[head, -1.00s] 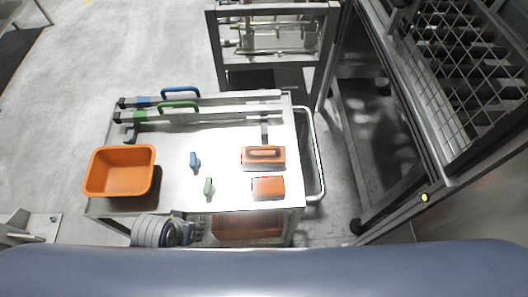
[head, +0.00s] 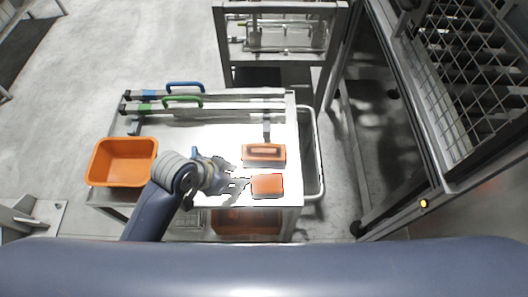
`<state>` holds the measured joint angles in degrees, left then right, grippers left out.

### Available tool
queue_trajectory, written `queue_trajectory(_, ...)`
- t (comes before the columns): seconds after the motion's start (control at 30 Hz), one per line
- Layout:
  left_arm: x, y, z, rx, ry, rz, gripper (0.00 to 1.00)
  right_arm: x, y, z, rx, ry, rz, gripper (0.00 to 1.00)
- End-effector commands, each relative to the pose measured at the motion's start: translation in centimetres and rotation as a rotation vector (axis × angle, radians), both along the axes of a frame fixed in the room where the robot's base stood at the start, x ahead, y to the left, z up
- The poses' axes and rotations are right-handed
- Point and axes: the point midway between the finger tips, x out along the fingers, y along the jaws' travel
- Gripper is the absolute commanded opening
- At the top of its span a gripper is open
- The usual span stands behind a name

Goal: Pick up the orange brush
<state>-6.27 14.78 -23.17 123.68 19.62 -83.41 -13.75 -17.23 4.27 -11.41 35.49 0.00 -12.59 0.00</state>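Two orange blocks lie on the right part of the white cart top (head: 210,135). The rear orange block (head: 264,161) has a paler raised strip along its top. The front orange block (head: 267,185) is plain and flatter; I cannot tell for sure which is the brush. My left gripper (head: 241,186) is above the cart top, just left of the front block, its fingers pointing right. Its fingers look spread, with nothing between them. It appears apart from the block. My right gripper is not in view.
An orange bin (head: 123,162) stands at the cart's left. Long tools with a blue handle (head: 185,87) and a green handle (head: 183,99) lie along the back. A small blue item (head: 195,152) is partly behind my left wrist. An orange container (head: 247,221) sits below.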

Motion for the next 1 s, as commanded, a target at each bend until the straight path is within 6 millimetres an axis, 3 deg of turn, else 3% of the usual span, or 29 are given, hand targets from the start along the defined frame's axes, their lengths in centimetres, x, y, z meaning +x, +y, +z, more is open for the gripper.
queue_trajectory(0.13,2.7,-2.7,2.0,0.012,-0.063,-0.21,0.36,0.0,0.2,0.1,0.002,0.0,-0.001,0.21)
queue_trajectory(0.33,5.2,-4.7,4.1,0.056,-0.118,-0.459,0.36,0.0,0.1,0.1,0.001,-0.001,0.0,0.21)
queue_trajectory(0.6,8.2,-4.6,6.5,0.145,-0.152,-0.717,0.36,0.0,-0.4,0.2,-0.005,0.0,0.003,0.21)
queue_trajectory(0.8,9.5,-3.8,7.4,0.184,-0.154,-0.803,0.36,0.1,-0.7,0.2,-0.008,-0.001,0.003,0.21)
queue_trajectory(1.0,9.8,-4.3,6.2,0.187,-0.149,-0.82,0.36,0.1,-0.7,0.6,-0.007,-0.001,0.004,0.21)
